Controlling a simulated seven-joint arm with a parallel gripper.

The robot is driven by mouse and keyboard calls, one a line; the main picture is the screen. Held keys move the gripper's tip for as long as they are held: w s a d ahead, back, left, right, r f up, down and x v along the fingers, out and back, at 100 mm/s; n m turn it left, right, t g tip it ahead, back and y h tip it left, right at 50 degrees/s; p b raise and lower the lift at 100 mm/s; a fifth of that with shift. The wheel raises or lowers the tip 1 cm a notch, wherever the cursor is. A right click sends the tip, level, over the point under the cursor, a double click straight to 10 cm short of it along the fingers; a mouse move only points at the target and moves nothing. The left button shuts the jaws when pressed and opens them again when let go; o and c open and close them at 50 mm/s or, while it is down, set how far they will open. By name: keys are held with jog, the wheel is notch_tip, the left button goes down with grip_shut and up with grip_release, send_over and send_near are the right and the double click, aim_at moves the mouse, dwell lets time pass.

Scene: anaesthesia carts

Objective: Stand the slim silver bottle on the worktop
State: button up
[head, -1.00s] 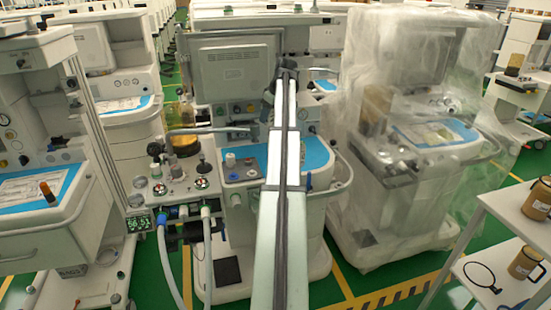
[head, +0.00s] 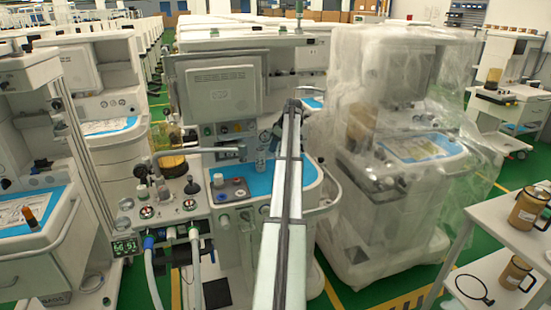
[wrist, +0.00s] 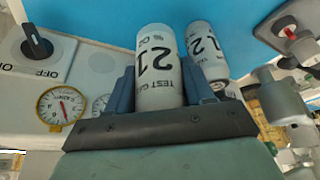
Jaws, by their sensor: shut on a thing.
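The slim silver bottle (wrist: 158,75), printed with dark letters and a large number, is between the two blue-grey fingers of my gripper (wrist: 157,85) in the wrist view. My gripper is shut on it. A similar printed silver shape (wrist: 207,55) shows just right of it; I cannot tell whether it is a second bottle or a reflection. The blue-topped worktop (head: 257,180) of the middle cart lies below my gripper (head: 275,140) in the head view. A pale bottle (head: 261,160) shows there beside my arm; I cannot tell whether its base touches the worktop.
A black switch knob (wrist: 36,42) and a pressure gauge (wrist: 61,107) are left in the wrist view. In the head view, small knobs (head: 230,188) stand at the worktop's left. A plastic-wrapped cart (head: 390,150) is close on the right. The worktop's blue middle looks free.

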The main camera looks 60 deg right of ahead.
aim_at(277, 155)
jog(key=shift+f, duration=2.55)
jog(key=o, duration=1.2)
jog(key=shift+f, duration=0.15)
jog(key=v, duration=1.2)
jog(key=shift+a, duration=0.1)
